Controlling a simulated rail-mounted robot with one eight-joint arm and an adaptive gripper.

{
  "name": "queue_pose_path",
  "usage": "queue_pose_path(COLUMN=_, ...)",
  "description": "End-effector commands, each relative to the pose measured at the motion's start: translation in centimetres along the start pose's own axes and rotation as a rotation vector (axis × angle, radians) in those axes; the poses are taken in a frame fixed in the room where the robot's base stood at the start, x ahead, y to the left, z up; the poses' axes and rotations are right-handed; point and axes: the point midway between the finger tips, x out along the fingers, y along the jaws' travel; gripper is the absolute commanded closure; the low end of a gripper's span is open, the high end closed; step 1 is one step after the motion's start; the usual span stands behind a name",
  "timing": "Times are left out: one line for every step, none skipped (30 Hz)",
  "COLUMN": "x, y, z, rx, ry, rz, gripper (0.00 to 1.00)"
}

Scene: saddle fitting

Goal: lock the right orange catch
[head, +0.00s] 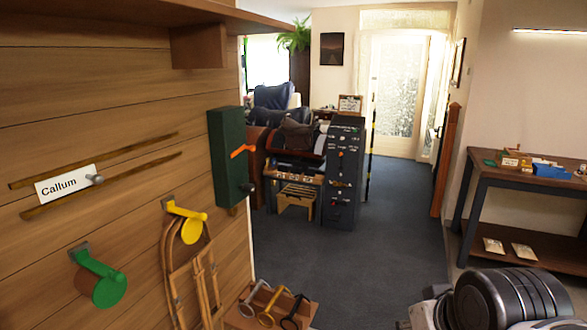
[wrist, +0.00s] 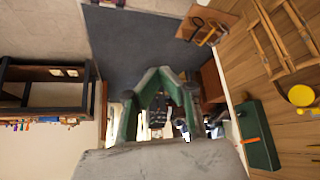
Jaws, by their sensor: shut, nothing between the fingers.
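One orange catch (head: 243,150) shows, a short bar on the front of a dark green box (head: 228,160) fixed to the wooden wall. It sits slightly tilted in the head view. The wrist view also shows the orange catch (wrist: 249,141) on the green box (wrist: 257,120), at the lower right. My gripper (wrist: 158,72) has green fingers, shut and empty, pointing up the wrist picture. It is well left of the green box there and touches nothing I can see. No gripper fingers show in the head view.
On the wooden wall are a yellow peg (head: 188,212), a green peg (head: 100,270) and a white name card (head: 65,185). A small wooden shelf with hooks (head: 268,308) is low down. A dark workbench (head: 520,182) stands right. The carpet between is clear.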

Motion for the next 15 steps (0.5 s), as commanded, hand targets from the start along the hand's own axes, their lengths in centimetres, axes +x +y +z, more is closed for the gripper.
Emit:
queue_pose_path(x=0.4, y=0.2, z=1.0, rx=0.006, ry=0.004, rz=0.007, gripper=1.00)
queue_pose_path(x=0.5, y=0.3, z=1.4, rx=0.008, ry=0.006, rz=0.011, gripper=1.00)
queue_pose_path(x=0.6, y=0.4, z=1.7, rx=0.011, ry=0.008, rz=0.016, gripper=1.00)
queue_pose_path(x=0.6, y=0.4, z=1.8, rx=0.012, ry=0.010, rz=0.018, gripper=1.00)
queue_pose_path(x=0.6, y=0.5, z=1.8, rx=0.011, ry=0.011, rz=0.019, gripper=1.00)
queue_pose_path(x=0.5, y=0.4, z=1.5, rx=0.006, ry=0.011, rz=0.020, gripper=1.00)
queue_pose_path(x=0.3, y=0.4, z=1.0, rx=-0.001, ry=0.012, rz=0.020, gripper=1.00)
queue_pose_path(x=0.1, y=0.3, z=0.4, rx=-0.011, ry=0.012, rz=0.019, gripper=1.00)
queue_pose_path(x=-0.2, y=0.1, z=-0.7, rx=-0.028, ry=0.012, rz=0.018, gripper=1.00)
queue_pose_path(x=-0.5, y=-0.1, z=-1.7, rx=-0.043, ry=0.012, rz=0.018, gripper=1.00)
queue_pose_path(x=-0.7, y=-0.2, z=-2.9, rx=-0.061, ry=0.012, rz=0.017, gripper=1.00)
queue_pose_path(x=-1.1, y=-0.5, z=-4.5, rx=-0.089, ry=0.012, rz=0.017, gripper=1.00)
queue_pose_path(x=-1.4, y=-0.8, z=-5.8, rx=-0.111, ry=0.012, rz=0.016, gripper=1.00)
queue_pose_path(x=-1.6, y=-1.0, z=-7.2, rx=-0.135, ry=0.012, rz=0.016, gripper=1.00)
queue_pose_path(x=-2.0, y=-1.4, z=-9.0, rx=-0.165, ry=0.012, rz=0.015, gripper=1.00)
